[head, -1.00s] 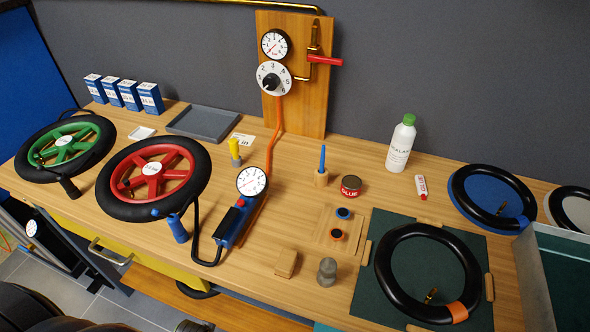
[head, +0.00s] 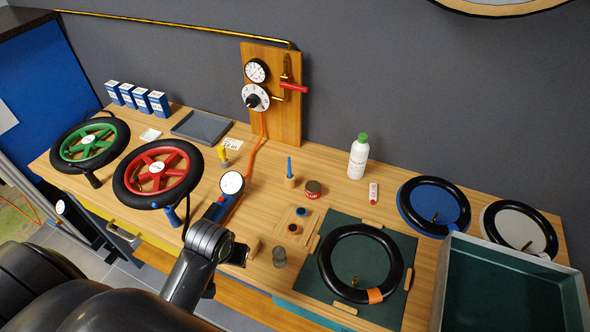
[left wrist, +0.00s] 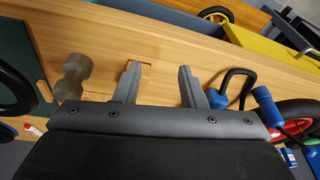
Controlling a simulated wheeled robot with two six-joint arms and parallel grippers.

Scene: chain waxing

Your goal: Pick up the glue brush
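The glue brush appears as a blue handle (head: 289,165) standing upright in a small wooden holder (head: 290,183), just left of the red-brown glue tin (head: 313,189). Its bristle end is hidden in the holder. My left gripper (head: 240,254) is low at the front edge of the bench, well in front of the brush, beside a small wooden block (head: 254,246). In the left wrist view my left gripper (left wrist: 159,70) is open, with bare wood between its fingers. The brush does not show there. My right gripper is in neither view.
A green mat (head: 333,240) holds a black tyre (head: 328,272).

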